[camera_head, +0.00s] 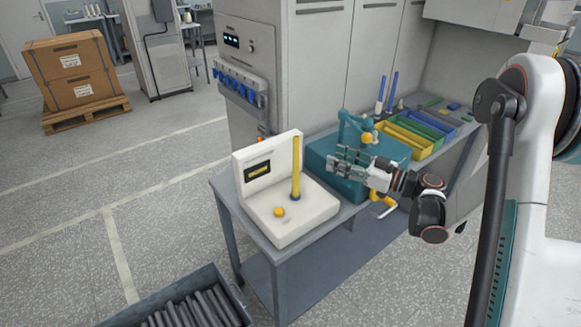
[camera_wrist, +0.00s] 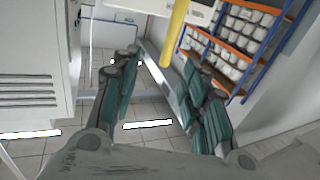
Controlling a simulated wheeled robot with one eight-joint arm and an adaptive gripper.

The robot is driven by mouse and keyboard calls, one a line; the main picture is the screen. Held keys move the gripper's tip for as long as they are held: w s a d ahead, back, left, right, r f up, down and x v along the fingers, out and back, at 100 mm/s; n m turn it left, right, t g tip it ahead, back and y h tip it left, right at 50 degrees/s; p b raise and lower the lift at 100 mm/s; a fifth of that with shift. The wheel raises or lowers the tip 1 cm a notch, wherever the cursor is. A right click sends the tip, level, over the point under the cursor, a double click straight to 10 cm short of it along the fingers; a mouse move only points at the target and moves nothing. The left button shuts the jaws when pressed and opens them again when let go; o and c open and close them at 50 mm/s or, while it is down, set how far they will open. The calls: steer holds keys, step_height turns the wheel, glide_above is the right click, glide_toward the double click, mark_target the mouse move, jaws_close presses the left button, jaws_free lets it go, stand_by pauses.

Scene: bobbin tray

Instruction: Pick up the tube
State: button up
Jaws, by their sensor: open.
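A yellow tube (camera_head: 296,166) stands upright on the white machine's base, with a dark collar at its foot. It also shows in the wrist view (camera_wrist: 174,32) at the top, beyond the fingertips and a little right of the middle. My gripper (camera_head: 336,166) is open and empty, to the right of the tube and apart from it, over the teal machine. In the wrist view my gripper's green-padded fingers (camera_wrist: 162,72) stand wide apart with nothing between them close up. The tube's lower part is outside the wrist view.
The white machine (camera_head: 305,220) has an upright panel and an orange knob, on a grey table (camera_head: 222,184). The teal machine (camera_head: 318,150) sits beside it. Yellow, green and blue bins (camera_head: 400,148) lie behind. A crate of dark rods (camera_head: 228,284) stands on the floor at front.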

mark_target(296, 153)
steer(key=b+x, duration=0.1)
steer(key=x, duration=0.3)
steer(key=s+f+b+x, duration=0.1)
steer(key=x, duration=0.4)
steer(key=a+f+b+x, duration=0.1)
steer(key=x, duration=0.3)
steer(key=shift+w+a+b, duration=0.1)
steer(key=shift+a+b, duration=0.2)
jaws_close()
